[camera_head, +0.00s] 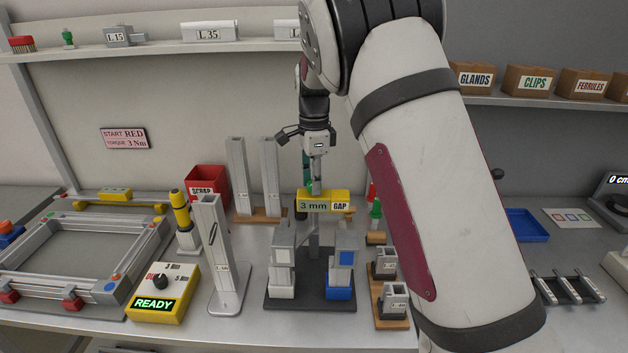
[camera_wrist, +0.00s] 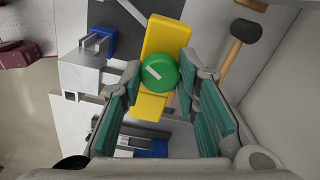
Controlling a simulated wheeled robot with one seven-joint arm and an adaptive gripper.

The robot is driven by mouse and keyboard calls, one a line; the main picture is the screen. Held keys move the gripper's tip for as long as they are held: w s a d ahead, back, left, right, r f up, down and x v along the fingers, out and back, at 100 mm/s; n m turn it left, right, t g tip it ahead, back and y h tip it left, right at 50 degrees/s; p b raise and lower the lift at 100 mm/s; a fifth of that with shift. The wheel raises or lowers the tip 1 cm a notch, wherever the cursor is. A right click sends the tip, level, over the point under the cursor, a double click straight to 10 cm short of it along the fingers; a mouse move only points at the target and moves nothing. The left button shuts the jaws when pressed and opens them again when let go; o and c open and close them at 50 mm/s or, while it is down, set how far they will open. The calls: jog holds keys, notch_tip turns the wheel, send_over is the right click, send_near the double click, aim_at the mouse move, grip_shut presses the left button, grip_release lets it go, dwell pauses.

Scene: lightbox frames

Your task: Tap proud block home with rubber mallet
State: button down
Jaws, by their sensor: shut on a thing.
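My gripper (camera_head: 315,182) is shut on the green knob (camera_wrist: 160,71) of a yellow gauge marked "3 mm GAP" (camera_head: 323,202). The gauge is above a dark fixture base (camera_head: 310,295); I cannot tell whether it touches the metal below. On the base stand a left metal stack with a white block (camera_head: 281,291) and a right stack with a blue block (camera_head: 340,293). Which block is proud is not clear. The mallet, with black head (camera_wrist: 245,30) and wooden handle, lies to the right in the wrist view, apart from my gripper.
A yellow control box (camera_head: 161,292) reads READY beside an upright metal profile (camera_head: 212,255). A red scrap bin (camera_head: 206,186) and more profiles stand behind. Small metal pieces on wooden stands (camera_head: 388,320) are close right of the base. A frame (camera_head: 70,255) fills the left bench.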

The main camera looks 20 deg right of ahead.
jog(key=c, duration=1.2)
grip_release()
jog(key=shift+r, duration=0.1)
notch_tip(320, 180, up, 12)
